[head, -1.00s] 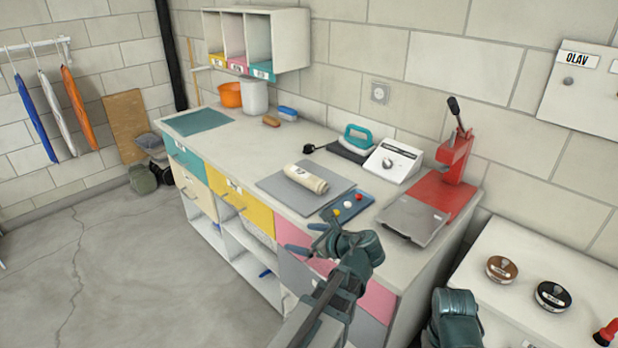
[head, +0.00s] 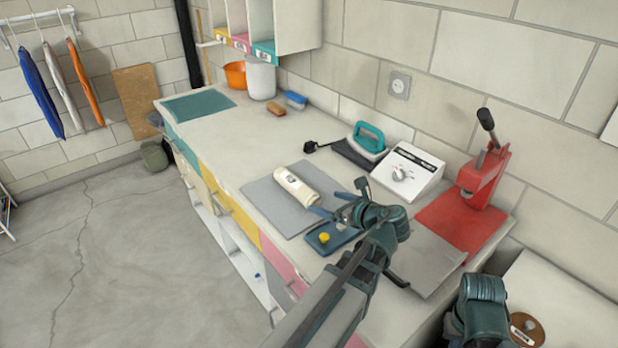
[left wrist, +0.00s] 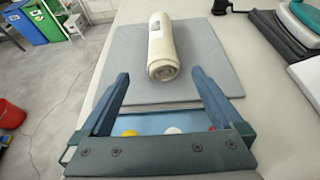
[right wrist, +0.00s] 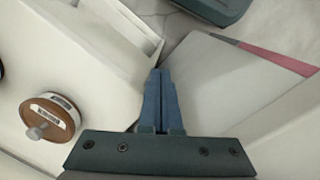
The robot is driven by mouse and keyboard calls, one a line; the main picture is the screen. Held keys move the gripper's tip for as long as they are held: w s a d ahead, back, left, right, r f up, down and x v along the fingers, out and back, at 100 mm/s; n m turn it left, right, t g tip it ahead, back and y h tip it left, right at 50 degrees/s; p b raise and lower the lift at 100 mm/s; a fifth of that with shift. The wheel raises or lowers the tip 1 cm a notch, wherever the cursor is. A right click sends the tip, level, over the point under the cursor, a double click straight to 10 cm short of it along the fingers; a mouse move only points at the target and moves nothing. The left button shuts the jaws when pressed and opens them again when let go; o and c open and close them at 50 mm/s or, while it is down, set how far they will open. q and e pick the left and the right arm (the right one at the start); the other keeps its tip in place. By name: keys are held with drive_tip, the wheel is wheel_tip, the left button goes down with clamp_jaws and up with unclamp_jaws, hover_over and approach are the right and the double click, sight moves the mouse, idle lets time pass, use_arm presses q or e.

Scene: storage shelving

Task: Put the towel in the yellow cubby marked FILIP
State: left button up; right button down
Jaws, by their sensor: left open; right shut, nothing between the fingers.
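The towel (head: 297,186) is a cream roll with a dark label, lying on a grey mat (head: 268,203) on the workbench. In the left wrist view the towel (left wrist: 161,45) lies just ahead of my left gripper (left wrist: 158,78), which is open and empty, its fingers pointing at the roll's near end. In the head view my left gripper (head: 342,200) is at the mat's right edge. The yellow cubby (head: 220,37) is the leftmost in the wall unit, its top cut off; its marking is unreadable. My right gripper (right wrist: 160,78) is shut and empty, low beside the bench.
A blue tray (head: 333,237) with coloured balls sits under my left gripper. A teal iron (head: 368,140), a white control box (head: 403,172) and a red press (head: 484,175) stand behind and to the right. An orange bowl and white tub (head: 262,82) stand below the cubbies.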

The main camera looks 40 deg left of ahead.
sight(317, 196)
use_arm(q)
drive_tip(key=shift+w, duration=0.45)
drive_tip(key=shift+a+f, duration=0.2)
drive_tip(key=shift+a, duration=0.15)
drive_tip(key=b+x, duration=0.3)
drive_tip(key=x, duration=0.4)
drive_tip(key=shift+w, duration=0.1)
drive_tip(key=shift+w+a, duration=0.1)
drive_tip(key=shift+a, duration=0.3)
use_arm(e)
drive_tip(key=f, duration=0.1)
drive_tip(key=w+f, duration=0.1)
drive_tip(key=f, duration=0.1)
drive_tip(key=shift+f, duration=0.15)
use_arm(q)
drive_tip(key=shift+f, duration=0.1)
drive_tip(key=b+x, duration=0.2)
drive_tip(key=x, duration=0.3)
drive_tip(key=shift+a, duration=0.15)
use_arm(e)
drive_tip(key=shift+f, duration=0.9)
use_arm(q)
clamp_jaws()
